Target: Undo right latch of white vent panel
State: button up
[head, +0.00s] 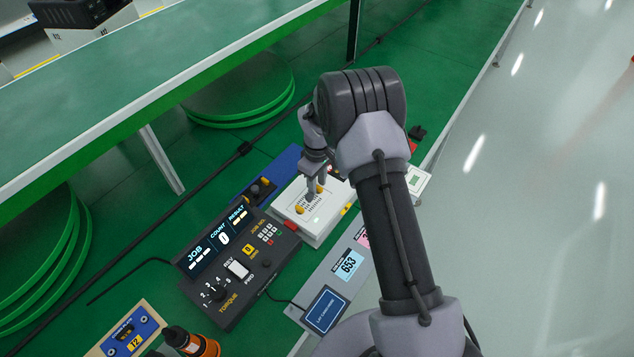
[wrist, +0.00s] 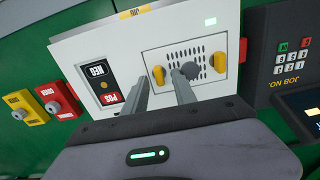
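The white vent panel (wrist: 205,88) is on the face of a white box (head: 318,226), with rows of dark holes and a grey round spot. It has two yellow latches. One latch (wrist: 158,76) is at the panel's left in the wrist view, the other (wrist: 220,62) at its right; the lettering there is upside down. In the head view, one latch (head: 299,210) is left of my gripper (head: 314,194) and the other (head: 320,188) is beside its fingers. In the wrist view my gripper (wrist: 160,80) is open, its fingertips either side of the left latch. Contact cannot be told.
A dark job controller (head: 232,260) with a display stands left of the box. Red (wrist: 62,98) and yellow (wrist: 31,106) blocks are beside the box in the wrist view. A blue unit (head: 268,178) is behind. A green table (head: 180,50) runs along the back.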

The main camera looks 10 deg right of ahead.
notch_tip(320, 180, up, 17)
jog(key=p, duration=0.4)
jog(key=shift+r+p, duration=0.2)
jog(key=shift+p, duration=0.2)
jog(key=s+a+r+m+t+y+b, duration=0.15)
jog(key=s+r+m+t+b, duration=0.35)
jog(key=s+r, duration=0.9)
jog(key=s+a+m+b, duration=0.2)
jog(key=s+m, duration=0.5)
jog(key=s, duration=1.1)
jog(key=shift+t+b, duration=0.35)
jog(key=shift+t, duration=0.05)
